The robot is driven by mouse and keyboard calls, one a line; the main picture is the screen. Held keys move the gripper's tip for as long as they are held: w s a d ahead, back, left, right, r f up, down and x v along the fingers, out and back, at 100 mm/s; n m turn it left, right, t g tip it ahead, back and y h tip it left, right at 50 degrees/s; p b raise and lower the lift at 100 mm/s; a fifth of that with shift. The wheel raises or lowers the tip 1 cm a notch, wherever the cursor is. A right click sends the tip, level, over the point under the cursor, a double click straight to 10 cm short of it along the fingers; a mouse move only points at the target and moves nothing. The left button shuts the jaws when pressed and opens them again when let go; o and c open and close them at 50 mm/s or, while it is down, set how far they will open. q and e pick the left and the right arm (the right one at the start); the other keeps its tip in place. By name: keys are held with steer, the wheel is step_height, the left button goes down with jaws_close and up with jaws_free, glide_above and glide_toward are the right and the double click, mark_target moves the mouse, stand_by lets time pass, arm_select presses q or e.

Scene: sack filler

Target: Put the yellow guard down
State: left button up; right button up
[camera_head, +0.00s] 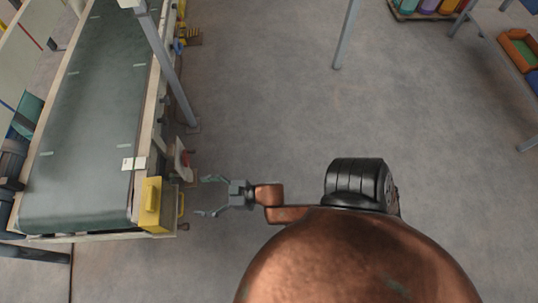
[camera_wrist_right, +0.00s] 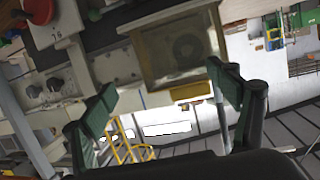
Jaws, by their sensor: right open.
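The yellow guard (camera_head: 152,203) sits at the near right corner of the conveyor, with a yellow handle on its right side. In the right wrist view the guard (camera_wrist_right: 176,45) shows as a dull yellow box face ahead, with its handle (camera_wrist_right: 190,91) nearer the fingers. My right gripper (camera_head: 208,196) points left at the guard. Its fingers are open and empty, a short gap to the right of the handle. In the wrist view the open fingers (camera_wrist_right: 164,87) stand either side of the handle's direction. My left gripper is not in view.
The conveyor (camera_head: 90,120) runs along the left, with a grey post (camera_head: 173,75) at its right side. A red knob (camera_wrist_right: 38,10) and control panel sit beside the guard. The floor (camera_head: 270,110) right of the conveyor is clear. Colourful items on a pallet stand at the top right.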

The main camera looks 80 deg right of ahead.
steer(key=s+d+f+m+g+h, duration=0.1)
steer(key=s+f+g, duration=0.3)
steer(key=s+f, duration=0.3)
steer(key=s+f+m+g+h, duration=0.1)
steer(key=s+f+g, duration=0.25)
steer(key=s, duration=0.65)
steer(key=s+a+f+g, duration=0.1)
steer(key=s+g, duration=0.1)
steer(key=s, duration=0.5)
steer(key=s+a+f+g, duration=0.1)
steer(key=s+a+g, duration=0.1)
steer(key=s, duration=0.6)
steer(key=shift+a+f+n+g+y, duration=0.15)
steer(key=shift+f+n+g+y, duration=0.25)
steer(key=shift+g, duration=0.25)
